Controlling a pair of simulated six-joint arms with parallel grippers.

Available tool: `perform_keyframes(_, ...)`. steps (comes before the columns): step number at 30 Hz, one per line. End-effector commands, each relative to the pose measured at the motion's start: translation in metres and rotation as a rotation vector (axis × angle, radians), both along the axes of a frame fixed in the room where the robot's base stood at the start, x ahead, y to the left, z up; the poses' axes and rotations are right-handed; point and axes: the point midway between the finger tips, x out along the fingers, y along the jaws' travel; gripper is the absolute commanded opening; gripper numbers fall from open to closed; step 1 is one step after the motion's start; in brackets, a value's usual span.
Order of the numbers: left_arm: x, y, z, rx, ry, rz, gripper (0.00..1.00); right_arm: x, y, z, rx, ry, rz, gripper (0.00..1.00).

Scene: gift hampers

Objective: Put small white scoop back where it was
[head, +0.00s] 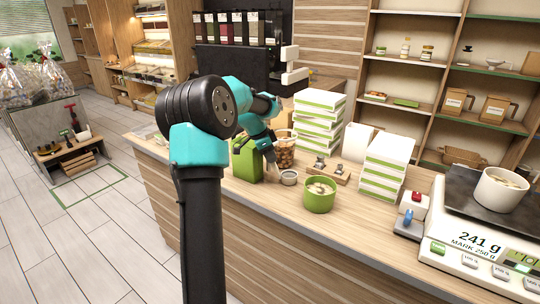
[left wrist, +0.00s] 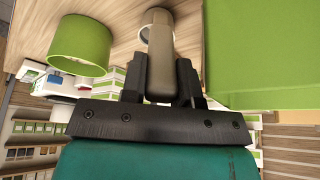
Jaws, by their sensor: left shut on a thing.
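My left gripper (head: 269,163) reaches over the counter and points down beside the green bag. In the left wrist view the two dark fingers (left wrist: 162,85) are shut on a pale, beige-looking handle, which I take to be the small scoop (left wrist: 160,62). The handle runs away from the fingers to a small round pale cup (head: 289,177), whose rim also shows in the left wrist view (left wrist: 144,34). I cannot tell whether the scoop is inside, touching or just above that cup. My right gripper is not in view.
A green tub (head: 319,197) with pale pieces stands right of the cup. A green bag (head: 245,164), a nut jar (head: 285,151) and stacked boxes (head: 318,120) crowd the gripper. The front counter strip is clear.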

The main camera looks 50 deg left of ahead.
Motion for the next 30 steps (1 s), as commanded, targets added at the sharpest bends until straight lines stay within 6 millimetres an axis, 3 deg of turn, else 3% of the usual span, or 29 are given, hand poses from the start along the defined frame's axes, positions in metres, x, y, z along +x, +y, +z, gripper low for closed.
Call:
perform_keyframes(10, 0.0, 0.0, -0.003, 0.001, 0.0, 0.0, 0.0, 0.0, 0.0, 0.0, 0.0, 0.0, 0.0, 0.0)
perform_keyframes(11, 0.0, 0.0, -0.002, 0.001, 0.0, 0.0, 0.3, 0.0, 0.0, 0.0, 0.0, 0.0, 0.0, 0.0)
perform_keyframes(14, 0.0, 0.0, -0.002, 0.001, 0.0, 0.0, 0.39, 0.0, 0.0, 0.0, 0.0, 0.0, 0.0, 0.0)
perform_keyframes(23, 0.0, 0.0, 0.0, 0.001, -0.001, -0.001, 0.39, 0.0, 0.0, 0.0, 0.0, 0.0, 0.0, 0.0)
perform_keyframes(30, -0.007, 0.004, 0.022, 0.004, -0.003, 0.001, 0.39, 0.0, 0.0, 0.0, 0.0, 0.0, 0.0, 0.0)
